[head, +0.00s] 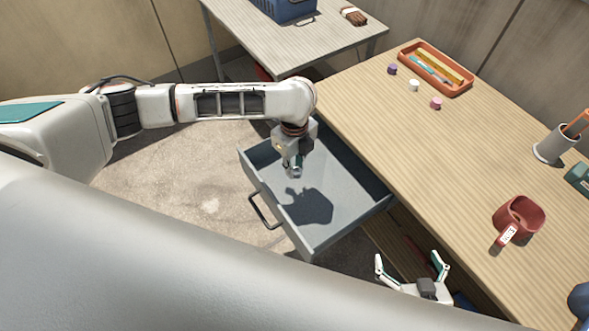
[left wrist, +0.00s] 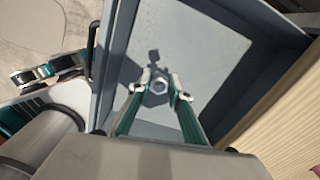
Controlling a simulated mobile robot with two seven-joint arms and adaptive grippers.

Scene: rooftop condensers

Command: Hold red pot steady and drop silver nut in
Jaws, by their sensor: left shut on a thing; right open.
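The red pot (head: 521,214) stands on the wooden table at the right, with a white label on its handle, which points down and left. My left gripper (head: 296,171) is above the open grey drawer, pointing down. In the left wrist view its fingertips (left wrist: 158,87) are shut on the silver nut (left wrist: 159,86), which is held above the drawer floor. In the head view the nut is too small to make out. My right gripper (head: 411,264) is open and empty near the table's front edge, left of and below the pot.
The pulled-out drawer (head: 352,222) looks empty and juts from the table (head: 463,163). An orange tray (head: 436,66) with pens lies at the back, near small purple, white and pink pieces. A grey cup (head: 552,145) stands behind the pot. The table's middle is clear.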

